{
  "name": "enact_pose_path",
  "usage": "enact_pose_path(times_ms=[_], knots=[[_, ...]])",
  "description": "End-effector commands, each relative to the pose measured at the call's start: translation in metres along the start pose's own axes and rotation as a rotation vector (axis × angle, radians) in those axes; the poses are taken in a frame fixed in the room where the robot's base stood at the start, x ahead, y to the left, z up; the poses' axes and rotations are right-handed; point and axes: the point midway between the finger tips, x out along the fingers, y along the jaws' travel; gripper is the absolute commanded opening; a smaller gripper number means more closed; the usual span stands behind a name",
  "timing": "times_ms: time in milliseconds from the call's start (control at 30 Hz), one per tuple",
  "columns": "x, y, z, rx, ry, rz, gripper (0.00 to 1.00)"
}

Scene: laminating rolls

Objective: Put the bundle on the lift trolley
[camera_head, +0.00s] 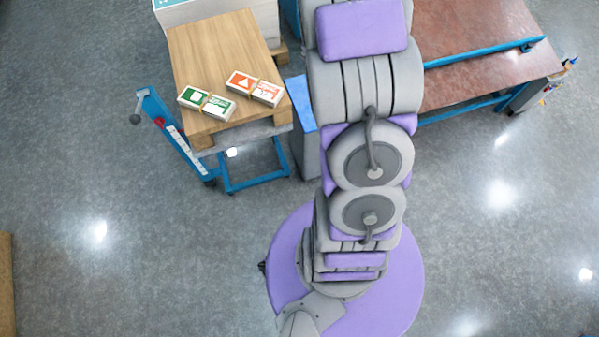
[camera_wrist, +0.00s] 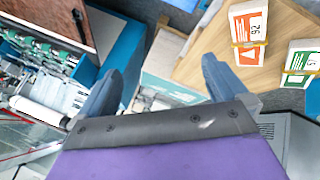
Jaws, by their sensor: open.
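Two banded card bundles lie side by side, apart, on a wooden board (camera_head: 210,52). One has an orange label (camera_head: 254,88) and one a green label (camera_head: 206,103). The board rests on a pallet on the blue-framed lift trolley (camera_head: 169,128). In the wrist view, the orange bundle (camera_wrist: 249,33) and green bundle (camera_wrist: 301,63) show at the upper right, on the board (camera_wrist: 197,65). My gripper (camera_wrist: 168,60) is open, with nothing between its fingers, left of both bundles. The head view does not show my gripper; my arm runs out of its top edge.
A table with a reddish-brown top (camera_head: 480,50) and blue frame stands at the upper right. A white and teal box (camera_head: 220,12) stands behind the board. Machine parts with a white roll (camera_wrist: 38,110) show at the wrist view's left. The floor in front is mostly clear.

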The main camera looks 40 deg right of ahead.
Motion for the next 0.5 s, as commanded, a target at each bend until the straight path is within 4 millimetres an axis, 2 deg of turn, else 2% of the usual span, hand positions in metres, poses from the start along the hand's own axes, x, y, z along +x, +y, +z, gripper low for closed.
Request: enact_pose_path(times_ms=[33,167,267,500], knots=[[-0.021,-0.003,-0.004,0.013,-0.028,0.016,1.00],[-0.071,-0.014,0.000,0.067,-0.119,0.039,1.00],[-0.110,-0.032,0.008,0.109,-0.187,0.034,1.00],[-0.205,-0.096,0.042,0.195,-0.351,-0.051,1.00]])
